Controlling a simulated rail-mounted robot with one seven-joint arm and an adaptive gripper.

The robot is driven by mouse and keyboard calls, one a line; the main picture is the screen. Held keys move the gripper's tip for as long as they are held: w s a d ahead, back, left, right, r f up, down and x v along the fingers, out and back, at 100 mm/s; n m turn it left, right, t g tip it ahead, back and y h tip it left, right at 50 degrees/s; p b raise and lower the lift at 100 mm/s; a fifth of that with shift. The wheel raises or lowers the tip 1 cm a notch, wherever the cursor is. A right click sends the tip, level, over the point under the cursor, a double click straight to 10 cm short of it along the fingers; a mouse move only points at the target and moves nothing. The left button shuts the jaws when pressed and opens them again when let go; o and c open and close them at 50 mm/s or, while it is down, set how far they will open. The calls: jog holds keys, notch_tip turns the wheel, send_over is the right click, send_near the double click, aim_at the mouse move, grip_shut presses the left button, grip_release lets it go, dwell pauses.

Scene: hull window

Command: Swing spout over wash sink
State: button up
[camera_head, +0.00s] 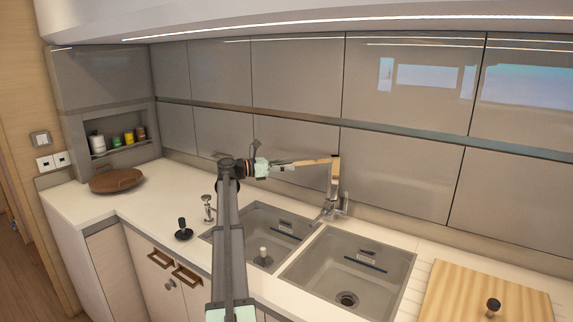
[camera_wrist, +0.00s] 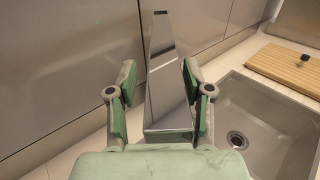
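The tap (camera_head: 333,192) stands behind the two sinks, and its flat metal spout (camera_head: 300,162) points left along the back wall. My gripper (camera_head: 267,166) is at the spout's free end. In the wrist view the spout (camera_wrist: 164,85) runs away from me between the fingers of my gripper (camera_wrist: 159,78). The green pads stand apart on either side of it, with small gaps showing. The left sink (camera_head: 240,217) holds a white-knobbed item. The right sink (camera_head: 392,277) is empty, with an open drain. I cannot tell which is the wash sink.
The grey wall panels (camera_head: 295,90) rise close behind the spout and my gripper. A wooden board (camera_head: 460,297) with a black knob lies right of the sinks. A soap dispenser (camera_head: 208,207) and a black-knobbed item (camera_head: 183,231) stand left. A brown tray (camera_head: 117,180) is farther left.

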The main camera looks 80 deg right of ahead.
jog(key=shift+s+r, duration=0.1)
jog(key=shift+r, duration=0.15)
jog(key=v, duration=1.2)
